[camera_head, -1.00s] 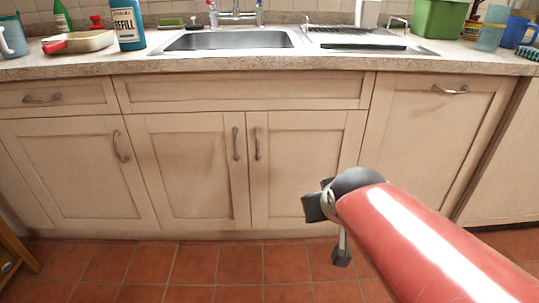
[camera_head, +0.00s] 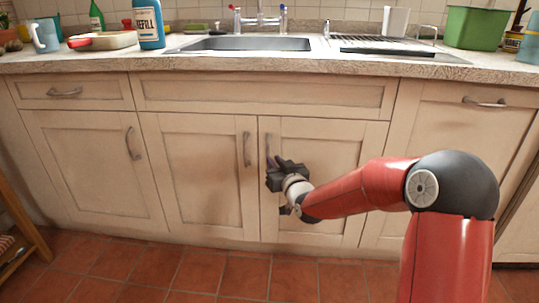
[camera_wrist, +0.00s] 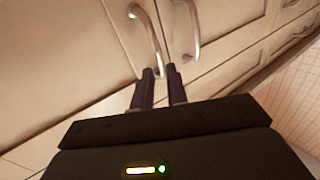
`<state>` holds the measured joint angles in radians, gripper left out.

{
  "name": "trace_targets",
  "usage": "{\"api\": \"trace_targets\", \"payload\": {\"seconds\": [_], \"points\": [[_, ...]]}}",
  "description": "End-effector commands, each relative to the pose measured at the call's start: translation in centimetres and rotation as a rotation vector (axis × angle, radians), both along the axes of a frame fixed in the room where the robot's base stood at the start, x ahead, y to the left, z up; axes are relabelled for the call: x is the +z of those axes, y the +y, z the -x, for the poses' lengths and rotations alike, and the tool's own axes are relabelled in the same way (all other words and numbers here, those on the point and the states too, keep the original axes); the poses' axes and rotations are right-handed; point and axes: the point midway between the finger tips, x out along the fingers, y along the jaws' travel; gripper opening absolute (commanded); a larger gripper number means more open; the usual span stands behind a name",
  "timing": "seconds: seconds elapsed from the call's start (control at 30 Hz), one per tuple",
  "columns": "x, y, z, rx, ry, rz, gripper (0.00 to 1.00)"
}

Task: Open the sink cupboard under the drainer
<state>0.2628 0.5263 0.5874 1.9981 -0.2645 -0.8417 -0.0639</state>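The sink unit has a left door (camera_head: 208,190) and a right door (camera_head: 335,152) side by side. The right door lies below the drainer (camera_head: 385,42) and is closed. Its upright metal handle (camera_head: 268,148) is at its left edge. My gripper (camera_head: 272,172) is at this handle's lower part. In the wrist view my two dark fingers (camera_wrist: 162,82) stand a narrow gap apart, with one end of the nearer handle (camera_wrist: 152,40) at their tips. I cannot tell whether they grip it. The other door's handle (camera_wrist: 194,30) is beside it, clear of the fingers.
A drawer-like panel (camera_head: 260,94) runs above both doors, under the worktop (camera_head: 220,64). A closed cupboard (camera_head: 90,170) is on the left, another front (camera_head: 450,120) on the right. A wooden stool (camera_head: 25,235) stands at far left. The tiled floor (camera_head: 220,275) ahead is clear.

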Motion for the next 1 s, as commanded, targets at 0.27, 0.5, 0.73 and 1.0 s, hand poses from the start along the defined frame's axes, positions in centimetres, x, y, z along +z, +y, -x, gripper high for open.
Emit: {"api": "trace_targets", "payload": {"seconds": [0.27, 0.5, 0.73, 1.0], "points": [[0.0, 2.0, -4.0, 0.0, 0.002, 0.0, 0.15], [-0.1, 2.7, -5.4, -0.001, 0.003, 0.003, 0.15], [-0.1, 2.7, -5.5, -0.001, 0.003, 0.003, 0.15], [-0.1, 2.7, -5.4, -0.001, 0.003, 0.003, 0.0]]}}
